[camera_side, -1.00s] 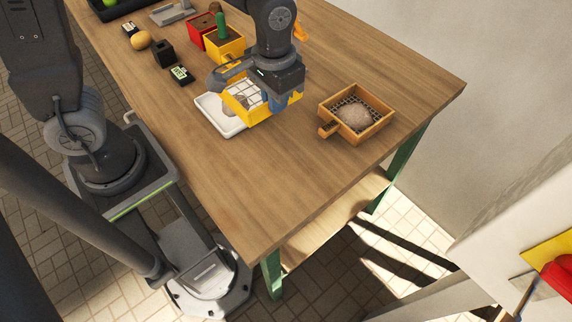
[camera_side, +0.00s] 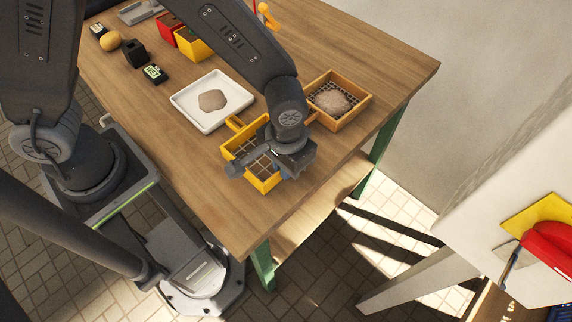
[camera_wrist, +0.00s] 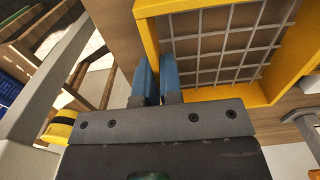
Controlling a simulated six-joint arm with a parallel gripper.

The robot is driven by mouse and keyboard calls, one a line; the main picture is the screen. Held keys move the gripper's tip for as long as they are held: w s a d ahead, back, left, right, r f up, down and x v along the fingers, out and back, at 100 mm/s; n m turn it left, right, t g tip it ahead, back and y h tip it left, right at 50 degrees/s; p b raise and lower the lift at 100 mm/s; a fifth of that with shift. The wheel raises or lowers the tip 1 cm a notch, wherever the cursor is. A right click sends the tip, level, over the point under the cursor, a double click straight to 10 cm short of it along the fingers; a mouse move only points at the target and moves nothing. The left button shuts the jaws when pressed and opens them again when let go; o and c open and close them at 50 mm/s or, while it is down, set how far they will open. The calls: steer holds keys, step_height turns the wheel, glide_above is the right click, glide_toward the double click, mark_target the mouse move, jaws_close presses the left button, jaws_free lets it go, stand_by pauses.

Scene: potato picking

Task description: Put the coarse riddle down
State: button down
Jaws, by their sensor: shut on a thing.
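The coarse riddle (camera_side: 244,136) is a yellow square frame with a wide wire mesh and a short handle. It is by the table's front edge, in front of the white tray. My gripper (camera_side: 277,166) is shut on one wall of it, and my wrist hides part of the frame. In the wrist view the blue fingers (camera_wrist: 158,88) pinch a yellow wall of the riddle (camera_wrist: 147,38), and the mesh looks empty. I cannot tell whether the riddle touches the table.
A white tray (camera_side: 183,106) holds a brown heap (camera_side: 212,100). A wooden fine-mesh riddle (camera_side: 350,119) with a heap of soil (camera_side: 332,103) stands close on the right. Red and yellow boxes (camera_side: 195,46) stand farther back. The table front (camera_side: 215,195) is bare.

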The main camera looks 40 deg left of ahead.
steer(key=shift+f, duration=0.45)
steer(key=c, duration=1.3)
jaws_free()
steer(key=shift+f, duration=0.15)
step_height(320, 180, up, 12)
steer(key=shift+s+a+r+t, duration=1.1)
steer(key=shift+a+r, duration=0.9)
steer(key=shift+a, duration=1.3)
steer(key=shift+s+a+r+t, duration=0.75)
steer(key=shift+s+a+r, duration=1)
steer(key=shift+a, duration=1.5)
steer(key=shift+s+a+r+t, duration=0.95)
steer(key=shift+a+r, duration=1.35)
steer(key=shift+a, duration=1)
